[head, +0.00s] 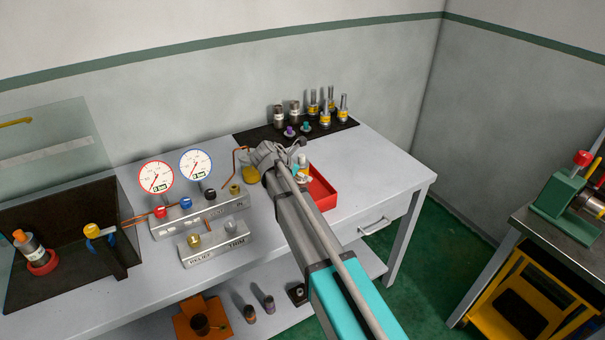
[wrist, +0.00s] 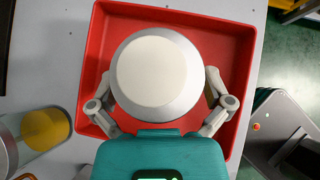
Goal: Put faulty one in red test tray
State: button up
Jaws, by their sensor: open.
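The red test tray (head: 322,197) sits on the bench near its right end. It fills much of the wrist view (wrist: 240,30). A silver cartridge with a yellow band (head: 303,174) shows at the tray, partly hidden by my arm. In the wrist view a round pale-topped metal part (wrist: 158,70), seen end-on, lies between my fingers over the tray. My gripper (wrist: 160,92) is open, with one finger on each side of this part. I cannot tell whether the fingers touch it. No fault mark is visible.
Several cartridges (head: 326,115) and two small purple and teal parts stand on a black mat (head: 262,132) behind the tray. A gauge block (head: 200,212) and a dark open box (head: 70,275) are further left.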

jog(key=shift+r, duration=0.15)
jog(key=shift+s+a+r+p, duration=0.3)
jog(key=shift+r+p, duration=0.25)
jog(key=shift+p, duration=0.15)
jog(key=p+v, duration=0.7)
jog(key=v, duration=0.3)
jog(key=shift+s+a+r, duration=0.2)
dwell(0.5)
jog(key=s+d+f+m+g+y, duration=0.2)
jog(key=s+d+m+g+y, duration=0.1)
jog(key=s+d+m, duration=0.7)
jog(key=s+d+f+m+g+y, duration=0.3)
jog(key=s+d+m, duration=0.8)
jog(key=d+m, duration=0.6)
jog(key=shift+d+f, duration=0.25)
jog(key=shift+d, duration=1.1)
